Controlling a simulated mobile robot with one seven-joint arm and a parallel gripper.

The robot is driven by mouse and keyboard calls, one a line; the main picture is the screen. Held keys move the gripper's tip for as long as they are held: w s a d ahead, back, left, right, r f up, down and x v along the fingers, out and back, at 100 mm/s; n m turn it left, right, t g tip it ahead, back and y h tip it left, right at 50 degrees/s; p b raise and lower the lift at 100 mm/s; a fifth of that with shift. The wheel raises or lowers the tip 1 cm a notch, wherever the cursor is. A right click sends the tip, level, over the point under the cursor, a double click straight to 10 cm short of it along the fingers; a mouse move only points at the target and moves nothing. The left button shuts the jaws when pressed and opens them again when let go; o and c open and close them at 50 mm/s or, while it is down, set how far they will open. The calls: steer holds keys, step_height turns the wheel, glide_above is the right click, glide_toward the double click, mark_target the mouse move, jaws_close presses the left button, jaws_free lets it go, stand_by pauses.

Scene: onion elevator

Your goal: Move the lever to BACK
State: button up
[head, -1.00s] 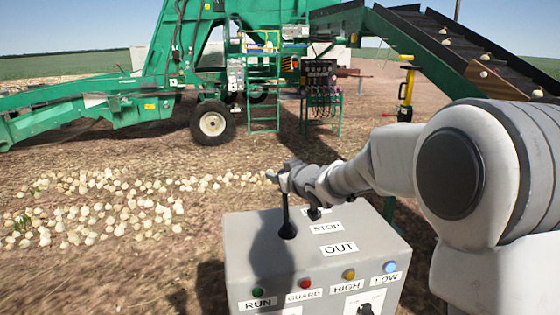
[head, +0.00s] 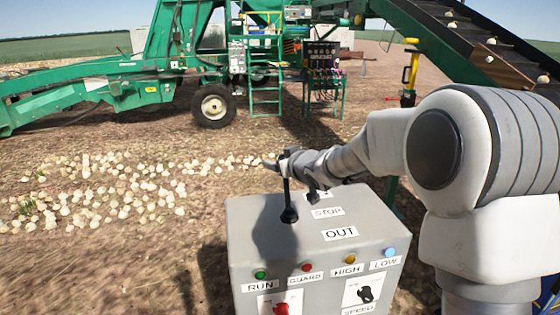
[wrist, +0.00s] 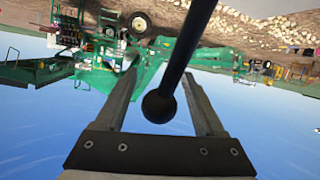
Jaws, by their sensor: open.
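The black lever (head: 287,190) rises from a dark round base on top of a grey control box (head: 262,236) in the head view. It stands close to upright, left of the STOP (head: 327,212) and OUT (head: 340,233) labels. A further label behind them is mostly covered by my arm; its word cannot be read. My gripper (head: 276,163) is at the lever's top, reaching leftward. In the wrist view, the gripper (wrist: 160,76) is open, with one finger on each side of the lever's shaft and ball knob (wrist: 158,107). Contact with either finger is not clear.
The box front has RUN, GUARD, HIGH and LOW lights, a red knob (head: 281,309) and a black SPEED knob (head: 365,294). Onions (head: 110,195) lie on the soil to the left. A green machine (head: 170,55) and conveyor (head: 460,40) stand behind.

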steer(key=p+v, duration=0.2)
steer(key=v, duration=1.5)
steer(key=shift+s+d, duration=0.15)
steer(key=shift+s, duration=0.05)
steer(key=shift+r, duration=0.1)
steer(key=s+d+m+g+h+b, duration=0.15)
steer(key=s+d+m+h, duration=0.35)
steer(key=s+d+h, duration=0.6)
steer(key=s+f+m+g+y, duration=0.1)
steer(key=s+f+g+y, duration=0.1)
steer(key=s, duration=0.6)
steer(key=s+f+m+g+y+b, duration=0.1)
steer(key=s+f+g+y, duration=0.1)
steer(key=s+f, duration=0.3)
steer(key=s+d+g, duration=0.1)
steer(key=s, duration=0.2)
steer(key=shift+f, duration=0.15)
